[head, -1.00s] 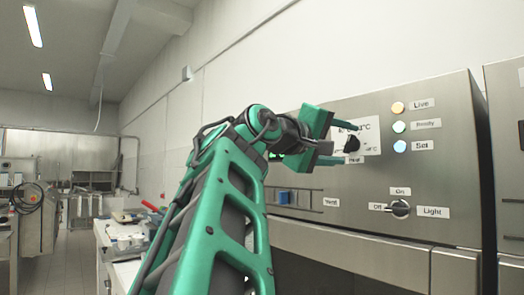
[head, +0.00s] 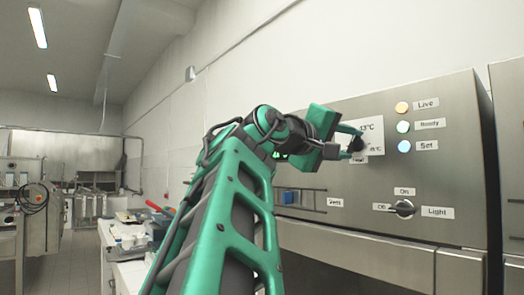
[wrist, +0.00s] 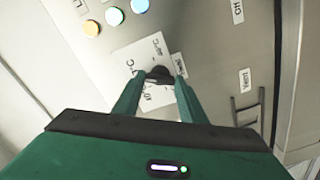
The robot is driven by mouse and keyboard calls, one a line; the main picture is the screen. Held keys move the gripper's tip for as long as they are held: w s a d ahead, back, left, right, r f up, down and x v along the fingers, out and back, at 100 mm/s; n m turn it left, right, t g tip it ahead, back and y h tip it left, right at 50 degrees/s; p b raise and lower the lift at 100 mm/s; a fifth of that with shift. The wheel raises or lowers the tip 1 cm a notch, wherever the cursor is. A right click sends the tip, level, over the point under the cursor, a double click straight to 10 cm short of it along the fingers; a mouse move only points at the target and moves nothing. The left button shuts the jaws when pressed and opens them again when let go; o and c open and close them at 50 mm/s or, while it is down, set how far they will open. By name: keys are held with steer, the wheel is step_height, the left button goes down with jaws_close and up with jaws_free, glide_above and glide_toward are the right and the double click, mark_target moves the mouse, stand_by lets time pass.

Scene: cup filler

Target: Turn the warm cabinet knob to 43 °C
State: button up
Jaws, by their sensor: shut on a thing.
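The warm cabinet knob (head: 357,144) is black and sits on a white dial plate (head: 374,131) on the steel front panel. In the wrist view the knob (wrist: 158,74) lies between the tips of my two green fingers, with the dial plate (wrist: 133,60) around it. My gripper (head: 350,143) reaches the panel from the left and is shut on the knob. The dial plate's printing is partly hidden by the fingers; a label ending in "3°C" shows at its upper right. The knob's pointer cannot be read.
Right of the dial are the Live (head: 402,107), Ready (head: 403,127) and Set (head: 404,146) lamps. Below is the Light switch (head: 403,208). A cluttered bench (head: 125,240) stands at the left.

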steer(key=shift+f, duration=0.15)
steer(key=o, duration=1.1)
steer(key=shift+w, duration=0.1)
steer(key=shift+c, duration=0.2)
steer(key=v, duration=1)
steer(key=shift+s+a, duration=0.2)
steer(key=shift+a, duration=0.15)
